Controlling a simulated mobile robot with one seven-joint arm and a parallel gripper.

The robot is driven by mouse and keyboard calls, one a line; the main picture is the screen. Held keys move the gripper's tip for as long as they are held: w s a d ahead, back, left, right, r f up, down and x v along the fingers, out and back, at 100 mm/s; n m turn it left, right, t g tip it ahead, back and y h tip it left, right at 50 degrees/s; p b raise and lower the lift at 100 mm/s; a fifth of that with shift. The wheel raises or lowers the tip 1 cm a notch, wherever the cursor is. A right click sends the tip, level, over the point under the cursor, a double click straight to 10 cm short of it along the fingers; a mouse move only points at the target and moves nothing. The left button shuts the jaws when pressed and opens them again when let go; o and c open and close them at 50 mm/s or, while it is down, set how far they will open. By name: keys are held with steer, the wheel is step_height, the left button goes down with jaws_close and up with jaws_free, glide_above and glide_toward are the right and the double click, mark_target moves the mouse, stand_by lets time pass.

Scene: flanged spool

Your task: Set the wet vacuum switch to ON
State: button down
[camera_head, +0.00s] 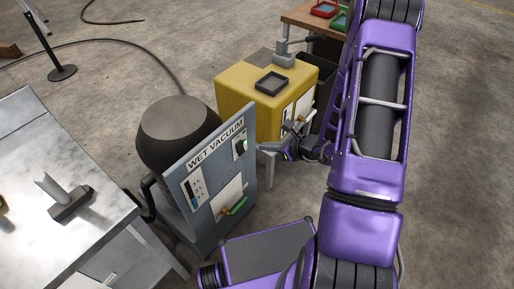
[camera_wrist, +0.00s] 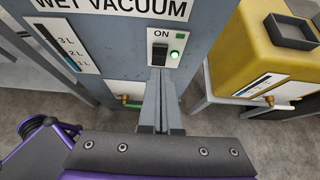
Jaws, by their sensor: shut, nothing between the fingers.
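The wet vacuum (camera_head: 213,211) is a grey panel with a dark rounded tank behind it. Its switch (camera_wrist: 159,53) is a dark rocker on a light plate under the word ON. The switch plate also shows small in the head view (camera_head: 239,147). My gripper (camera_wrist: 158,72) is shut and empty, its fingertips together just below the switch in the wrist view. I cannot tell whether they touch it. In the head view my gripper (camera_head: 288,150) is at the panel's right.
A yellow machine (camera_head: 240,92) with a dark tray on top stands behind and right of the panel. A metal table (camera_head: 60,245) is at the left. A green-handled tap (camera_head: 236,206) sits low on the panel. Concrete floor is clear at the right.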

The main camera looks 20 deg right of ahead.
steer(key=shift+r+v, duration=0.3)
steer(key=shift+v, duration=1.3)
steer(key=shift+w+a, duration=0.15)
